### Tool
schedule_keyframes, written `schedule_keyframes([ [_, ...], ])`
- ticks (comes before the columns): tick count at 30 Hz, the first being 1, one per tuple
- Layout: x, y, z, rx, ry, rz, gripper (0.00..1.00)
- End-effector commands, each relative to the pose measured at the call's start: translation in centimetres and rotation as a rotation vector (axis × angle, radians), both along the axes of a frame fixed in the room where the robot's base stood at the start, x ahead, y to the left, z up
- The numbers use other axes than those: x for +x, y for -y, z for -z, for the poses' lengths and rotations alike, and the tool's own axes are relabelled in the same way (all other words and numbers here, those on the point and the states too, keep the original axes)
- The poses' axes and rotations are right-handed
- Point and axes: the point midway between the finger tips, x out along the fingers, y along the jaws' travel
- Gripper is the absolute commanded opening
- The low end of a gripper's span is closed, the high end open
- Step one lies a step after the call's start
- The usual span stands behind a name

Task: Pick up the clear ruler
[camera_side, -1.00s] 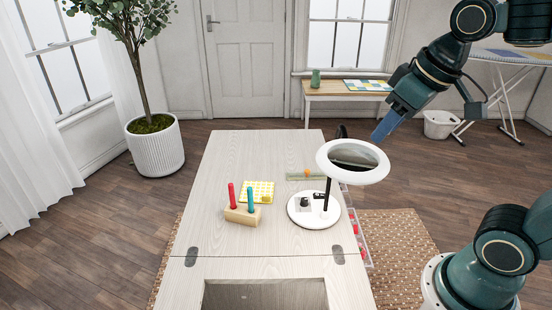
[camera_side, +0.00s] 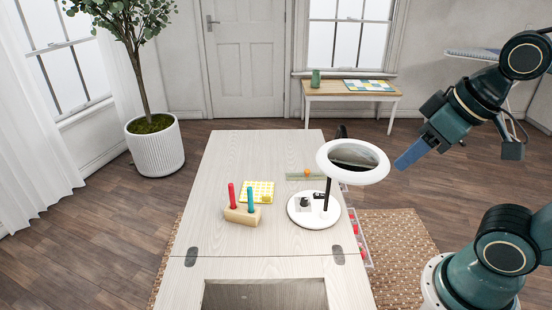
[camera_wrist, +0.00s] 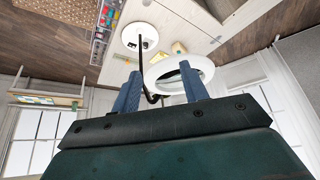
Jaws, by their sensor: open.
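A thin, pale greenish strip that looks like the clear ruler (camera_side: 297,178) lies flat on the far part of the cabinet top (camera_side: 231,160). Its right part is hidden behind the stem of the white ring lamp (camera_side: 316,218). A small orange item sits on or right beside it. My gripper (camera_side: 402,162) is in the air to the right of the lamp's ring, off the cabinet's right side, and apart from the ruler. In the wrist view its two blue fingers (camera_wrist: 160,71) are spread with nothing held between them; I cannot clearly make out the ruler there.
The lamp's raised ring (camera_side: 374,171) stands between my gripper and the ruler. A wooden holder (camera_side: 242,215) with red and teal pegs and a yellow checked pad (camera_side: 263,186) are left of the lamp. An opening (camera_side: 264,293) is cut in the near cabinet top.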

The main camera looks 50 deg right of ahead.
Motion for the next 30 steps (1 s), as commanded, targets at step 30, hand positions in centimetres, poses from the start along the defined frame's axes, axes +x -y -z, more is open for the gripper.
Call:
schedule_keyframes([
  [30, 14.1, 3.8, -1.9, -0.079, -0.113, -0.185, 0.44],
])
